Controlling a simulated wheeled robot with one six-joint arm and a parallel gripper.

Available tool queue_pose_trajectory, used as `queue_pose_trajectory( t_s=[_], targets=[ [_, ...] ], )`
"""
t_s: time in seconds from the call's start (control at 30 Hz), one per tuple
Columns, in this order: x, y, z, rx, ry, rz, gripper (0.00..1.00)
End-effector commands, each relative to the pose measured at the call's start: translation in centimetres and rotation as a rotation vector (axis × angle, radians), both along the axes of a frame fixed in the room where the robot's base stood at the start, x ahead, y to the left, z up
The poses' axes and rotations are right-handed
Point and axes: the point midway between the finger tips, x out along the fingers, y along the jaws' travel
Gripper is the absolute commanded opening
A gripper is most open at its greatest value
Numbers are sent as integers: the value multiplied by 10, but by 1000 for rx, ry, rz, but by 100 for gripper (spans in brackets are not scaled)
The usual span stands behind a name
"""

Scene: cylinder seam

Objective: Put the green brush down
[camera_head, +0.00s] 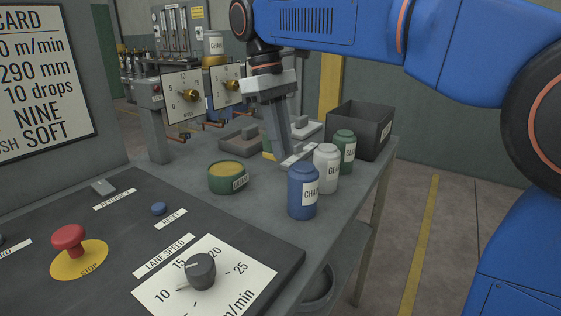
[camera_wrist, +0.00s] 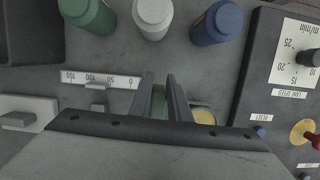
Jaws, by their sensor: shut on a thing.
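My gripper (camera_head: 286,160) points down over the grey bench among the jars and the green tin. In the wrist view its two fingers (camera_wrist: 165,88) are close together with a narrow green thing, the green brush (camera_wrist: 158,104), between them. Most of the brush is hidden by the fingers and the gripper body. In the head view a small yellow and green patch (camera_head: 268,149) shows just left of the fingers; I cannot tell whether it belongs to the brush. I cannot tell whether the brush touches the bench.
Blue (camera_head: 302,191), white (camera_head: 326,168) and green (camera_head: 344,150) jars stand right of the gripper. A round green tin (camera_head: 229,183) with a yellow top is to its left. A dark box (camera_head: 377,119) stands behind. A white scale strip (camera_wrist: 75,77) lies close by. The control panel (camera_head: 120,255) is in front.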

Motion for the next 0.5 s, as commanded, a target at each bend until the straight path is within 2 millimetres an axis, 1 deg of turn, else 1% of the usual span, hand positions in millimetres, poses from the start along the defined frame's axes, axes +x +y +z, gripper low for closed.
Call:
queue_pose_trajectory(
  t_s=[0.17, 0.4, 0.5],
  targets=[
    [0, 0, -11, -1, 1, 0, 0],
    [0, 0, -41, -1, 0, -1, 0],
    [0, 0, -46, 0, 0, -1, 0]
  ],
)
